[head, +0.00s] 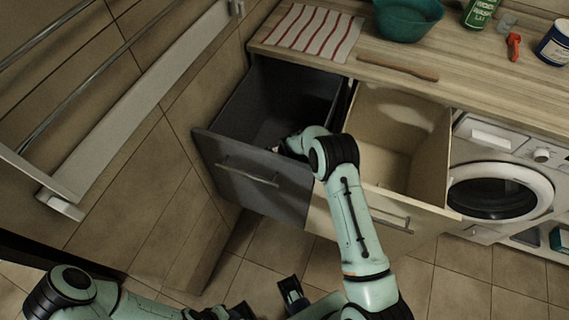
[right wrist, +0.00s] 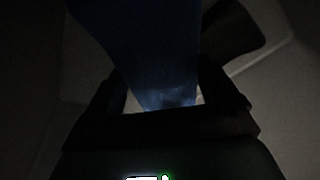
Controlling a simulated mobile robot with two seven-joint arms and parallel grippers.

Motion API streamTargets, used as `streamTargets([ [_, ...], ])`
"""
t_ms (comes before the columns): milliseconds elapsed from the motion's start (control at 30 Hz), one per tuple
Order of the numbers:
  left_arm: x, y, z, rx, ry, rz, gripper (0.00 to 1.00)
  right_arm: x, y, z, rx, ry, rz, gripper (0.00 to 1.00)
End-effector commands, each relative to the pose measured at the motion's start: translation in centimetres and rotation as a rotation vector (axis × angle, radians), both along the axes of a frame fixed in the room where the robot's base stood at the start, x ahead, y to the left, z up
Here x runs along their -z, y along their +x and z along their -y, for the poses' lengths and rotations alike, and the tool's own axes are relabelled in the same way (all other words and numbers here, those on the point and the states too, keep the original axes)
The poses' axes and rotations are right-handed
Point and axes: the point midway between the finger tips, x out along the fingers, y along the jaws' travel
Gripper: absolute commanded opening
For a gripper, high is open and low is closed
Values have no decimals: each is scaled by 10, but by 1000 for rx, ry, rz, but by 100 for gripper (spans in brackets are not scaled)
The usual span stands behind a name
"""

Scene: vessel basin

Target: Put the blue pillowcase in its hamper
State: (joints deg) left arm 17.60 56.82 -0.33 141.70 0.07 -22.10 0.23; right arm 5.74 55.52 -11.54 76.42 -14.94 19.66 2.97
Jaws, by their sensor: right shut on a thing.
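The grey hamper (head: 250,185) is a dark pull-out bin, open under the counter at left in the head view. A beige hamper (head: 436,175) stands open to its right. My right arm reaches over the grey hamper's front, and its gripper (head: 292,146) is at the opening, mostly hidden by the arm. In the right wrist view my right gripper (right wrist: 168,98) is shut on dark blue cloth, the blue pillowcase (right wrist: 145,45). The pillowcase cannot be made out in the head view.
The wooden counter (head: 460,92) holds a striped cloth (head: 305,32), a teal basin (head: 408,18), a wooden stick (head: 398,68), a green bottle (head: 480,12) and a blue-white tub (head: 556,42). A washing machine (head: 500,190) stands right of the hampers. A rack (head: 140,100) lines the left wall.

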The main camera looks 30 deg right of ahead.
Motion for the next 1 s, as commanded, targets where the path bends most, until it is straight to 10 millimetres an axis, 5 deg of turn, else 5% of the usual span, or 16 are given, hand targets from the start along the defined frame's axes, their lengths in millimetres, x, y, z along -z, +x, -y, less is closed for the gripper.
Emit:
streamTargets([
  [467, 12, -4, 0, -1, 0, -5, 43, 9, 1, 0, 0, 0, 1, 41],
  [500, 12, -3, 0, -1, 0, -5, 43, 10, 0, 0, 0, 0, 0, 96],
  [800, 9, -3, 0, 0, 0, -3, 43, 7, 0, 0, 0, 0, 0, 100],
  [1000, -5, 2, 0, 0, 0, 2, 43, -15, 0, 0, 0, 0, 5, 100],
])
